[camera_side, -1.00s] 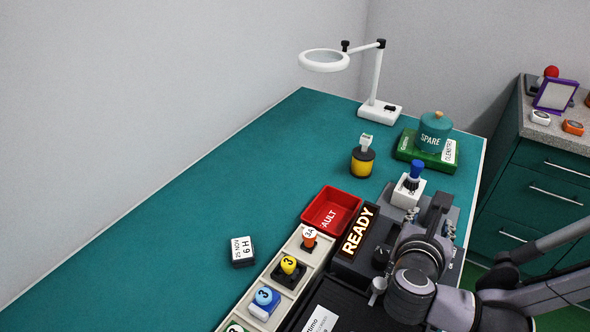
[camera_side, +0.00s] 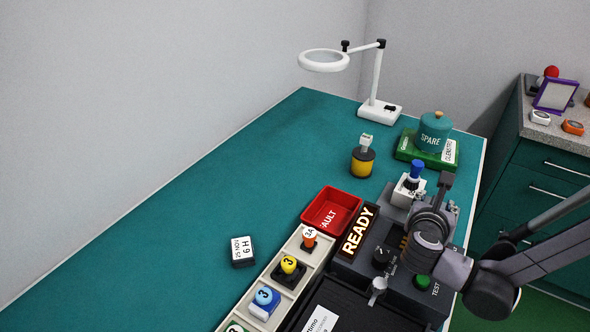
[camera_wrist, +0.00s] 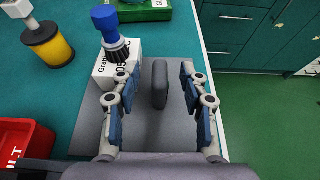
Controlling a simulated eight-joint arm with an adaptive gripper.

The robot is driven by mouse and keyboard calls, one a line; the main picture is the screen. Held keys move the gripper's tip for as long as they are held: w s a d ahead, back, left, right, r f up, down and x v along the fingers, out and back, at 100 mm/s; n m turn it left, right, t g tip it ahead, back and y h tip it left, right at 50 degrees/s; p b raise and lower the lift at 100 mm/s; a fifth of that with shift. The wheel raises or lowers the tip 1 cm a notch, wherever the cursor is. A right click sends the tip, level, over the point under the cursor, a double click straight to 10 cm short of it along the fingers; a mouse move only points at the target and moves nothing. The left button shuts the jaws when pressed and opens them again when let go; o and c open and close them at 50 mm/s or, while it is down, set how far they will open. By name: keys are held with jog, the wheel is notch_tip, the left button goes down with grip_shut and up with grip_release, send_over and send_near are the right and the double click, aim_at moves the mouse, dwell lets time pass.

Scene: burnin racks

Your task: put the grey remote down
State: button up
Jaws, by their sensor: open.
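The grey remote (camera_wrist: 160,84) shows in the wrist view as a dark grey narrow block on the grey surface of the test unit (camera_wrist: 88,128). It is between the two fingers of my gripper (camera_wrist: 158,76), with a visible gap on each side. My gripper is open.
A white box with a blue-capped plug (camera_wrist: 107,28) stands just left of the fingers. A red bin (camera_side: 330,212), the READY sign (camera_side: 358,230) and a compartment tray (camera_side: 262,281) lie further left. The bench's right edge is close. The bench's left part is mostly clear.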

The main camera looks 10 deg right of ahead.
grip_shut()
jog(key=shift+r, duration=0.1)
dwell(0.3)
